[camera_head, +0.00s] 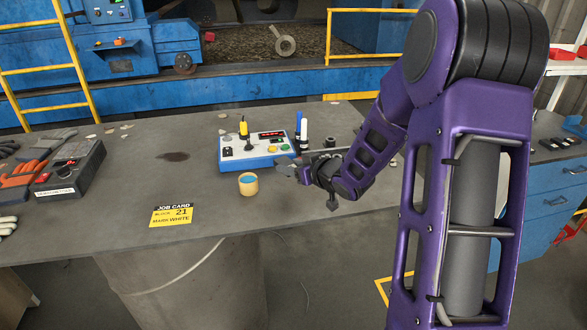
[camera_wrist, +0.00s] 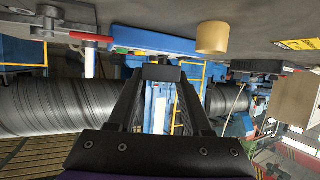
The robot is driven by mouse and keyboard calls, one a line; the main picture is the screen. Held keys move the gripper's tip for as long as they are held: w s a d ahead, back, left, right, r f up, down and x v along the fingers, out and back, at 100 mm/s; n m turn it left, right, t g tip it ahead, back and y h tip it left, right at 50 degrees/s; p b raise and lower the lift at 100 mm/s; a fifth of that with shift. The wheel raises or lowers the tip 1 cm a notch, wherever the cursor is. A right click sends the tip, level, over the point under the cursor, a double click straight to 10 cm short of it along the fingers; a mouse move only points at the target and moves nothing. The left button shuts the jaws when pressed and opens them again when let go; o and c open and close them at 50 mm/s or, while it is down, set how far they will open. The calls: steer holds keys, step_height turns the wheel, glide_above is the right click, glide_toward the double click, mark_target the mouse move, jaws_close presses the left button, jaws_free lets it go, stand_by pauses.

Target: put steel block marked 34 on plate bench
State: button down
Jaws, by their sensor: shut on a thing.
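My gripper (camera_head: 294,170) is over the grey bench top (camera_head: 320,212), right beside the blue-and-white control box. Its two fingers (camera_wrist: 161,82) are shut on a small dark grey block (camera_wrist: 161,73), which spans the fingertips in the wrist view. In the head view the block is a small grey shape at the gripper's end, hard to make out. No number on it is readable. I cannot tell whether it touches the bench. The bench is a large grey plate surface; which part counts as the plate bench is not labelled.
A blue-and-white control box (camera_head: 256,150) stands just beyond my gripper. A tan cup (camera_head: 248,184) stands close to its left. The front middle is clear.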

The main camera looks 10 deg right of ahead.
mark_target(292, 196)
steer(key=shift+f+b, duration=0.65)
steer(key=shift+f, duration=2.95)
steer(key=shift+f, duration=0.2)
steer(key=shift+c, duration=1.6)
jaws_free()
steer(key=shift+r, duration=0.25)
steer(key=p+v, duration=0.1)
steer(key=v, duration=1.1)
steer(key=shift+s+d+f, duration=0.1)
steer(key=shift+f, duration=0.05)
